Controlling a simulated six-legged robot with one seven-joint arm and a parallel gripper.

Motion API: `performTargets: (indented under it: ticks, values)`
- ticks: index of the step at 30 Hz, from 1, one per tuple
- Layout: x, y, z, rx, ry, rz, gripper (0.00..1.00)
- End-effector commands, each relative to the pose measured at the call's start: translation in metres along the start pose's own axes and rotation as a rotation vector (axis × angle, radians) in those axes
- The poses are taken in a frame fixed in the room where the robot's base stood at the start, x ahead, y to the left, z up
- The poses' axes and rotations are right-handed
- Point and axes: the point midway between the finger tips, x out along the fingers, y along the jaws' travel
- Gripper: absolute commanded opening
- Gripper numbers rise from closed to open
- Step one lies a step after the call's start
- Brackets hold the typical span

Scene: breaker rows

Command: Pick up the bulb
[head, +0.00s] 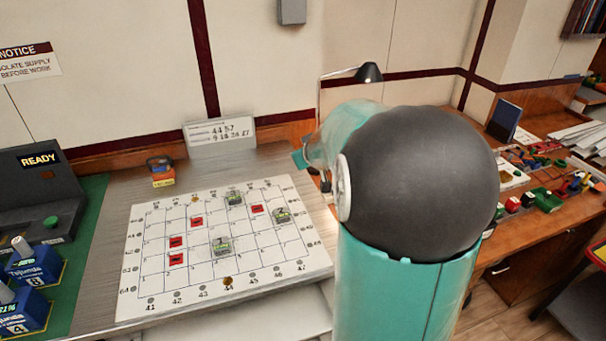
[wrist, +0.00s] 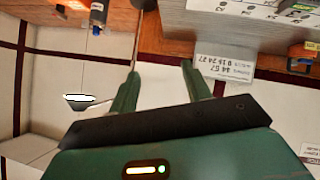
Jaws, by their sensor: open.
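I cannot make out a separate bulb for certain in either view. A dark desk lamp (head: 369,73) stands at the back of the bench in the head view. The wrist view shows the lamp's shade (wrist: 82,106) left of my fingers, with a bright white patch at its opening; a bulb inside is not distinct. My gripper (wrist: 160,70) is open, with nothing between its two green fingers. It is in the air near the back wall, apart from the lamp. In the head view my arm hides most of it.
A white numbered grid board (head: 155,265) lies on the bench with several red and grey-green pieces. A number placard (head: 220,136) stands behind it. A padlock-like item (head: 161,170) sits at the back left. Blue breakers (head: 32,262) are at left. The right bench (head: 520,235) is cluttered.

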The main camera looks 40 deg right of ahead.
Motion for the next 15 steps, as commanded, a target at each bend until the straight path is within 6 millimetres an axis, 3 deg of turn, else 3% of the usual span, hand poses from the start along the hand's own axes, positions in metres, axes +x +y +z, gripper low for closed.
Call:
performTargets:
  ticks: [1, 6, 12, 15]
  values:
    - [0.025, 0.01, 0.011, -0.007, 0.01, -0.015, 0.48]
    - [0.091, 0.054, 0.055, 0.01, 0.089, -0.087, 0.48]
    - [0.146, 0.092, 0.13, 0.076, 0.185, -0.221, 0.48]
    - [0.16, 0.103, 0.167, 0.118, 0.229, -0.287, 0.48]
